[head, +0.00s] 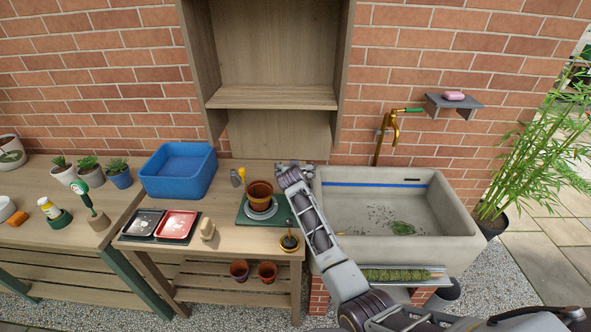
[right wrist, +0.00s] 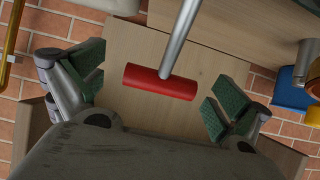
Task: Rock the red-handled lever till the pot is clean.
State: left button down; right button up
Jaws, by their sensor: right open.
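The red lever handle (right wrist: 160,82) is a red cylinder across the end of a grey metal rod (right wrist: 180,38) in the right wrist view. My right gripper (right wrist: 155,86) is open, with a green-padded finger on each side of the handle and a gap at both ends. In the head view my right gripper (head: 287,169) is beside the terracotta pot (head: 260,192), and the red handle is hidden there. The pot stands upright on a grey round base (head: 260,210) over a green board. Whether its inside is clean cannot be told. My left gripper is out of view.
A stone sink (head: 448,222) with a brass tap (head: 388,132) adjoins the bench on the right. A blue tub (head: 180,170), a red tray (head: 175,225) and a dark tray (head: 143,222) are left of the pot.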

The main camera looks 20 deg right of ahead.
jog(key=shift+v, duration=3.4)
jog(key=shift+w, duration=0.1)
